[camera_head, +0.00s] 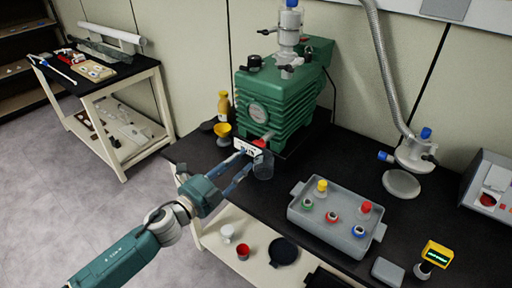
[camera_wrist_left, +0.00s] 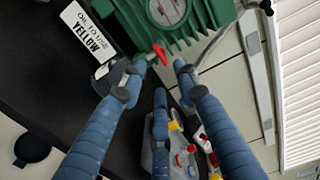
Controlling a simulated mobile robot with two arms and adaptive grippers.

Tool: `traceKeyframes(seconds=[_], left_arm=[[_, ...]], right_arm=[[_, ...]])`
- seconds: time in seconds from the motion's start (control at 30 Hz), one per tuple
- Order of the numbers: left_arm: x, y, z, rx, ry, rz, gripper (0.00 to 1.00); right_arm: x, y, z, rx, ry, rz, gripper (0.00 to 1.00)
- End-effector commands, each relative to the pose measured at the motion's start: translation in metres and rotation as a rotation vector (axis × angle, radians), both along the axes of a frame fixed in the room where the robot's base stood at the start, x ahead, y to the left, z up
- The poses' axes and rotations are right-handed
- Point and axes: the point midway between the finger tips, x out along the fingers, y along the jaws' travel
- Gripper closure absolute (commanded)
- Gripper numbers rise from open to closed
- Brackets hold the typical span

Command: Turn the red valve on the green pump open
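The green pump (camera_head: 272,108) stands at the back of the black bench. Its red valve (camera_head: 260,143) is low on the front, partly hidden in the head view. In the left wrist view the red valve (camera_wrist_left: 160,53) shows clearly, just beyond the fingertips and between them. My left gripper (camera_head: 244,167) reaches in from the left in front of the pump. Its blue fingers (camera_wrist_left: 157,78) are spread apart with nothing between them; no contact with the valve is visible. My right gripper is not in view.
A grey tray (camera_head: 300,218) with several colored-capped containers is at the right.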

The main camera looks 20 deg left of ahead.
Motion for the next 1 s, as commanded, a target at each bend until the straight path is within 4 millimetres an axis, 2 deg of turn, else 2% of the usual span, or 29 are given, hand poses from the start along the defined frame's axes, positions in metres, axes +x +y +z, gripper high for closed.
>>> traceKeyframes(seconds=[0.2,0.4,0.57,0.83,0.87,1.0], left_arm=[[0.042,-0.014,0.004,-0.004,-0.002,0.003,0.69],[0.069,-0.024,0.002,-0.005,0.001,0.004,0.69],[0.078,-0.028,0.0,-0.004,0.001,0.003,0.69],[0.079,-0.028,0.0,-0.003,0.002,0.003,0.69],[0.079,-0.028,0.0,-0.003,0.002,0.003,0.73],[0.079,-0.028,0.0,-0.003,0.002,0.003,1.0]], right_arm=[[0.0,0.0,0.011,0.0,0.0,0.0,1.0],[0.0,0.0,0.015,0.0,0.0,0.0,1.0],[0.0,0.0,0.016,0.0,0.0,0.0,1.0],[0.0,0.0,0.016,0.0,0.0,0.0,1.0],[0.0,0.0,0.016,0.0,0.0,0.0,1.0],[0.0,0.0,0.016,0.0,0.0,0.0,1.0]])
